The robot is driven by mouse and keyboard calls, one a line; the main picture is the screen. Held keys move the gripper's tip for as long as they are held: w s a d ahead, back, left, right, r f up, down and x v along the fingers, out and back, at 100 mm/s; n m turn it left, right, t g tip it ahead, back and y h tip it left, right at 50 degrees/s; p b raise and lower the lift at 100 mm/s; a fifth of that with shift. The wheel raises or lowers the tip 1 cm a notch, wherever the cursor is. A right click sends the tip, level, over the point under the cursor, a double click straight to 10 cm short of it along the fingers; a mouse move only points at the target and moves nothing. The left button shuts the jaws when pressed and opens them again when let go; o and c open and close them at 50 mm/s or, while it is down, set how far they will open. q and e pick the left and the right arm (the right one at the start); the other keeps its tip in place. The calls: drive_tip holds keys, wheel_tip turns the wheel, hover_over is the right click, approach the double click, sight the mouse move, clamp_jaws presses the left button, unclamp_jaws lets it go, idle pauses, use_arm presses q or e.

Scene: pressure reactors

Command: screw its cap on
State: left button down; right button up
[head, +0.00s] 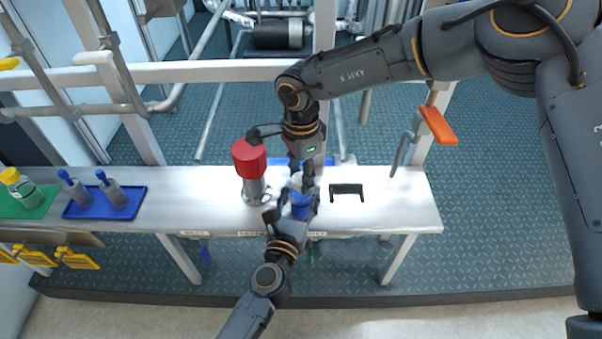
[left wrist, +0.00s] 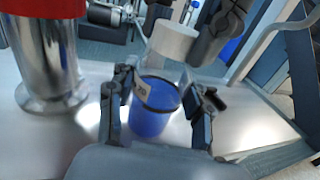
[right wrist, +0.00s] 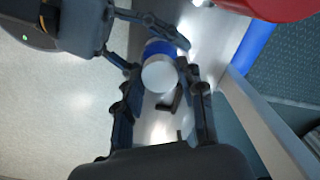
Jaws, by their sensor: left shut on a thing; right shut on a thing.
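A blue container (left wrist: 152,112) with a dark band at its rim stands upright over the bench. My left gripper (head: 292,213) is shut on it, with a finger on each side in the left wrist view. A white cap (left wrist: 174,40) is above the container, apart from its rim in the left wrist view. My right gripper (head: 302,172) comes from above and is shut on the cap. In the right wrist view, the cap (right wrist: 159,75) lies between the fingers and overlaps the blue container (right wrist: 160,48) behind it.
A red-topped metal vessel (head: 250,158) stands just left of the container. A black bracket (head: 346,190) lies to the right on the bench (head: 400,210). A blue tray (head: 130,208) with grey bottles is at the left. An orange handle (head: 438,125) juts out at the right.

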drive_tip(key=o, duration=1.3)
drive_tip(key=shift+r, duration=2.3)
drive_tip(key=shift+c, duration=0.5)
wheel_tip(320, 180, up, 4)
drive_tip(key=shift+f+m, duration=0.2)
drive_tip(key=shift+m, duration=0.5)
drive_tip(key=shift+f, duration=0.1)
